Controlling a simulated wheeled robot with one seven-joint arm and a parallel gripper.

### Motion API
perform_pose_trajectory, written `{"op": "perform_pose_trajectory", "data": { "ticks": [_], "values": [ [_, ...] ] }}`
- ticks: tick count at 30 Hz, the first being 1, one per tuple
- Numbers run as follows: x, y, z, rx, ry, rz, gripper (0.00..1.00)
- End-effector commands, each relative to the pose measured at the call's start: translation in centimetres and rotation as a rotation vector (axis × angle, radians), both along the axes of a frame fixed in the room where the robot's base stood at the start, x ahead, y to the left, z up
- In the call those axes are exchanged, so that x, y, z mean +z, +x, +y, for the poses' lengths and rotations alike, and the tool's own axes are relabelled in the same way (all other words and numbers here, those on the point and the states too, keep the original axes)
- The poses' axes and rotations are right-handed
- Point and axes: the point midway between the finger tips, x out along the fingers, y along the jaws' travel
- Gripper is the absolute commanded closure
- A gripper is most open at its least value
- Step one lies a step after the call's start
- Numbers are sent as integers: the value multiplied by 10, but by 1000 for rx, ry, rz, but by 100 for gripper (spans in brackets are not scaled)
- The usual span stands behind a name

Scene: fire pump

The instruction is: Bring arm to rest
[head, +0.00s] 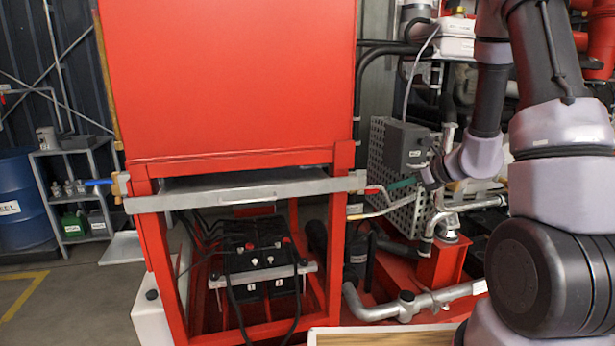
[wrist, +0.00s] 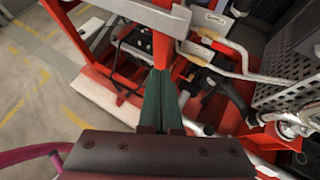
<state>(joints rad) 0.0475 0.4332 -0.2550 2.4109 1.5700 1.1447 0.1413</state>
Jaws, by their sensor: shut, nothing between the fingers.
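My gripper (head: 392,186) shows in the head view right of the red frame's right post, its dark green fingers pointing left. In the wrist view its two green fingers (wrist: 159,75) lie side by side, pressed together with nothing between them. My arm comes in from the right of the head view and bends down to the gripper. A red lever (head: 375,188) shows just left of the fingertips in the head view. I cannot tell whether they touch.
A big red tank (head: 230,75) stands on a red frame (head: 338,250) over black batteries (head: 262,258). A grey box (head: 405,145) and perforated guard (head: 380,150) are close behind the gripper. Silver pipes (head: 430,298) run below. Open floor (head: 60,300) lies at left.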

Motion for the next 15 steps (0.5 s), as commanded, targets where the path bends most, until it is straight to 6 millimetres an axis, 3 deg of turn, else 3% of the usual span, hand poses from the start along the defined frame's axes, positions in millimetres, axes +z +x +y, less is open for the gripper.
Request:
{"op": "perform_pose_trajectory", "data": {
  "ticks": [5, 9, 15],
  "values": [
    [67, -35, 37, 283, -123, -149, 100],
    [112, -78, 58, 537, -284, -287, 100],
    [157, -140, 65, 864, -586, -481, 100]
  ]
}}
